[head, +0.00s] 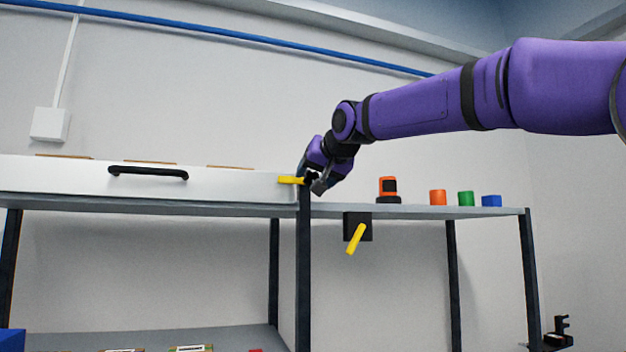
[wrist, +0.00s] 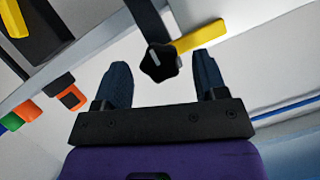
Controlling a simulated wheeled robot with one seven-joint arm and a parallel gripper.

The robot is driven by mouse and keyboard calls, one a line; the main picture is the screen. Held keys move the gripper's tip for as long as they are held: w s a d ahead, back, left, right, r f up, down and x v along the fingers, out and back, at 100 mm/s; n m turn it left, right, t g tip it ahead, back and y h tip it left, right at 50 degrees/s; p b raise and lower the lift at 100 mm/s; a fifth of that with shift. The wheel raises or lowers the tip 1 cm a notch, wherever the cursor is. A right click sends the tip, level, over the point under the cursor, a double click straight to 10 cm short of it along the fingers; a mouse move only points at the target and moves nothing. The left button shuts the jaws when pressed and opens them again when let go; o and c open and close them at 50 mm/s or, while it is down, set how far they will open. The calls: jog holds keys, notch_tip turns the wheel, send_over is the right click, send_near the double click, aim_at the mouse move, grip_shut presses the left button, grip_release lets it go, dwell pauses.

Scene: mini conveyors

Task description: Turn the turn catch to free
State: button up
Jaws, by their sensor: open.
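The turn catch appears as a black star-shaped knob (wrist: 159,64) with a pale mark and a yellow bar (wrist: 201,38). In the head view the yellow bar (head: 290,180) lies level across the right end of the white drawer front (head: 235,184), at the dark post. My gripper (head: 318,186) is at the knob, which it mostly hides in the head view. In the wrist view my gripper (wrist: 161,62) is open, one finger on each side of the knob, with gaps visible on both sides.
A black box with a slanted yellow lever (head: 356,238) hangs below the shelf edge (head: 410,212), right of the post. An orange-and-black item (head: 388,188) and orange, green and blue blocks (head: 465,198) stand on the shelf. The drawer has a black handle (head: 148,173).

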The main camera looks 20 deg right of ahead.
jog(key=shift+x, duration=1)
grip_shut()
